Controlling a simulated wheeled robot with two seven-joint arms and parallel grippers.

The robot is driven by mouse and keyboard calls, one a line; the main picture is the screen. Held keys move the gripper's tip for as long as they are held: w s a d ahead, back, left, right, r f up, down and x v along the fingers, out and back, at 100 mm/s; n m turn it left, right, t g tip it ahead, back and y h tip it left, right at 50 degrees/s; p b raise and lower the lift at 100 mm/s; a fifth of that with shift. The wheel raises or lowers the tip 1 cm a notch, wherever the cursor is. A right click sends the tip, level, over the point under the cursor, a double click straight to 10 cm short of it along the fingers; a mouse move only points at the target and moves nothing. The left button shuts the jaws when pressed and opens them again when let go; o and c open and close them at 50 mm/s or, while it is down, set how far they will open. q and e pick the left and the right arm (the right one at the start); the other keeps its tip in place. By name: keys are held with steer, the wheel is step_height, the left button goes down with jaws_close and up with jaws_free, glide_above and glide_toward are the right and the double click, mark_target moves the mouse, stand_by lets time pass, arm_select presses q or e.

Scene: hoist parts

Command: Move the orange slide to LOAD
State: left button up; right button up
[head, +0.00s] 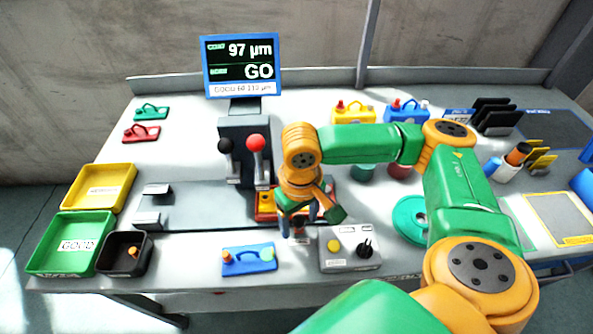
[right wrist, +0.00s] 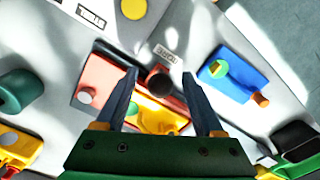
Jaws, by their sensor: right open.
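The orange slide (head: 265,208) lies at the right end of the grey rail, in front of the gauge column, partly hidden by my right arm. In the right wrist view the slide (right wrist: 97,76) shows orange with a yellow part. A dark round knob (right wrist: 159,84) stands at its near side. My right gripper (head: 299,217) is open, pointing down over the slide. In the right wrist view its fingers (right wrist: 158,76) are on either side of the knob, with gaps visible. A small label (right wrist: 166,53) beside the knob is too blurred to read surely. My left gripper is out of view.
A blue fixture (head: 249,260) and a grey box with a yellow button (head: 349,250) stand in front of the slide. The gauge column (head: 245,135) has black and red knobbed levers. Its screen (head: 241,66) reads 97 µm, GO. Trays (head: 70,243) are left; the rail's left stretch is clear.

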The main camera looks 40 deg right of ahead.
steer(key=shift+w, duration=0.1)
steer(key=c, duration=1)
steer(key=shift+w+a+r+p, duration=0.15)
steer(key=shift+w+a+p, duration=0.25)
steer(key=shift+a, duration=0.25)
steer(key=shift+w+a+r+p, duration=0.15)
steer(key=shift+w+a+p, duration=0.1)
steer(key=shift+a+p, duration=0.3)
steer(key=w+a, duration=0.1)
steer(key=a, duration=0.1)
steer(key=w+a+p, duration=0.1)
steer(key=w+a, duration=0.1)
steer(key=a, duration=0.1)
steer(key=w+a, duration=0.1)
steer(key=a, duration=0.1)
steer(key=shift+w+a+f+p, duration=0.2)
steer(key=shift+w+a+p, duration=0.15)
steer(key=shift+w+a, duration=0.05)
steer(key=w+a, duration=0.1)
steer(key=a, duration=0.1)
steer(key=w+a+b, duration=0.1)
steer(key=a, duration=0.1)
steer(key=w+a+b, duration=0.1)
steer(key=w+a, duration=0.1)
steer(key=shift+w+a+f, duration=0.1)
steer(key=shift+a+f, duration=0.1)
steer(key=shift+a, duration=0.2)
steer(key=shift+w+a, duration=0.1)
steer(key=shift+a, duration=0.05)
steer(key=shift+r, duration=0.1)
